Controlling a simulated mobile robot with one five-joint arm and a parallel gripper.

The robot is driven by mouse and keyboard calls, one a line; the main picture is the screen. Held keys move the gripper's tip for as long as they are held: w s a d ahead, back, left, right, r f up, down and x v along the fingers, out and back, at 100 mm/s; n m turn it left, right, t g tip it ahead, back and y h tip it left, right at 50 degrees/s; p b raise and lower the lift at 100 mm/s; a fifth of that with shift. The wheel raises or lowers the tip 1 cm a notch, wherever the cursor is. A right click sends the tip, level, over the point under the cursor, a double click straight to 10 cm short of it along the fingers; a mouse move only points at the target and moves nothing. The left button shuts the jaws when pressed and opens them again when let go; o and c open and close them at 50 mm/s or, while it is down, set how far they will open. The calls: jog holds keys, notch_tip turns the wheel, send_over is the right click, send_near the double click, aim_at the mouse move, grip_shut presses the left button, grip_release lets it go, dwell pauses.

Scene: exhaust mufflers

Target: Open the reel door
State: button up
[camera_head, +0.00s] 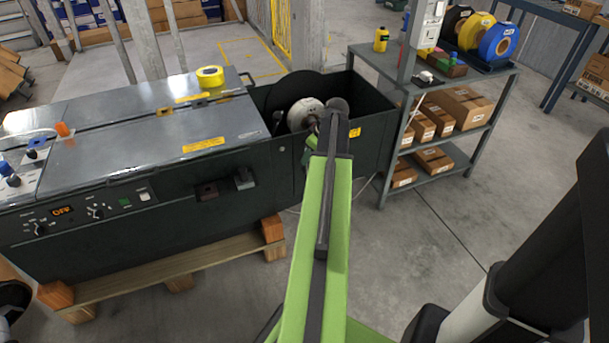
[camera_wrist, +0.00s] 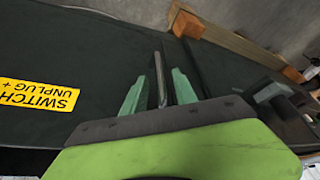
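The reel door appears to be the dark front panel (camera_head: 368,150) at the right end of the machine, with a yellow label. In the wrist view the dark panel (camera_wrist: 60,55) fills the left, with its yellow label (camera_wrist: 38,95). My gripper (camera_wrist: 165,72) is at the panel front, its two green fingers apart on either side of a thin upright dark bar or edge (camera_wrist: 159,82). A gap shows beside the bar; contact cannot be told. In the head view my arm hides most of the gripper (camera_head: 311,143). The panel looks closed.
A white reel hub (camera_head: 304,114) sits in the open-topped compartment behind the panel. A black latch (camera_head: 244,178) projects from the machine front to the left. A wooden pallet (camera_head: 170,268) lies beneath. A grey shelf (camera_head: 450,125) with boxes stands right; floor in front is clear.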

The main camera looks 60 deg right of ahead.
aim_at(306, 171)
jog(key=b+x, duration=0.2)
jog(key=x, duration=0.2)
jog(key=shift+s+f, duration=0.1)
grip_shut()
dwell(1.2)
